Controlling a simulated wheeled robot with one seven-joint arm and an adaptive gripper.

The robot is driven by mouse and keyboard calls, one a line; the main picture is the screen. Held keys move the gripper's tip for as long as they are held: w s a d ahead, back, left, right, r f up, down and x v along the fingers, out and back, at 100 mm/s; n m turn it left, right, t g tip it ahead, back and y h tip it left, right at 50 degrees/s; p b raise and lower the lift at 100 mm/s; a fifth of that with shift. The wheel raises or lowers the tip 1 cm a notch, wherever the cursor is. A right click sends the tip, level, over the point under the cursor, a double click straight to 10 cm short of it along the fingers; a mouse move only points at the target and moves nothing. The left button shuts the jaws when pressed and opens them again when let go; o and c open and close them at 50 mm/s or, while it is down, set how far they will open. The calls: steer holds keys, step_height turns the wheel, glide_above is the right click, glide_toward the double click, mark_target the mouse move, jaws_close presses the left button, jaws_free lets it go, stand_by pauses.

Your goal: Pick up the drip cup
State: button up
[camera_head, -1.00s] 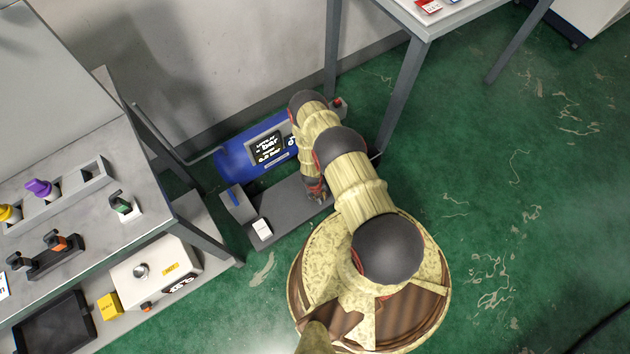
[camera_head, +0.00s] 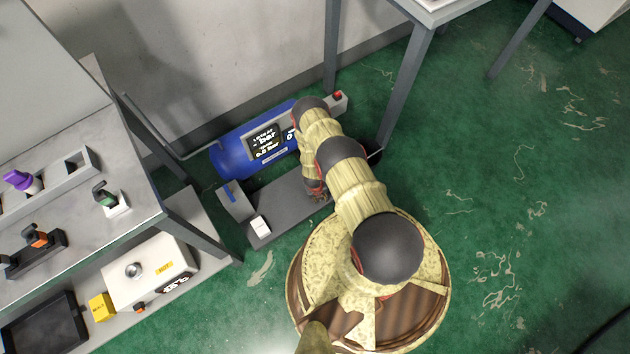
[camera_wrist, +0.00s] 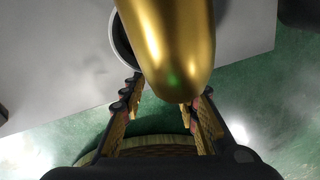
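A dark round opening with a pale rim, probably the drip cup (camera_wrist: 122,42), shows in the wrist view on a grey surface, partly hidden behind a large golden rounded piece (camera_wrist: 172,55). I cannot tell what that golden piece belongs to. My gripper (camera_wrist: 160,104) is open, with its two fingers apart at either side below the golden piece's tip. No grip on the cup shows. In the head view my arm hides most of the area around the gripper (camera_head: 318,194), which is low over the grey platform.
A blue tank with a display (camera_head: 240,152) stands behind the grey platform (camera_head: 283,210). A white block (camera_head: 260,226) sits on the platform. A workbench (camera_head: 125,235) stands at left, and table legs (camera_head: 402,85) rise close to my arm. The green floor at right is clear.

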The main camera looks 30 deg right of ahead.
steer(key=shift+c, duration=1.2)
jaws_close()
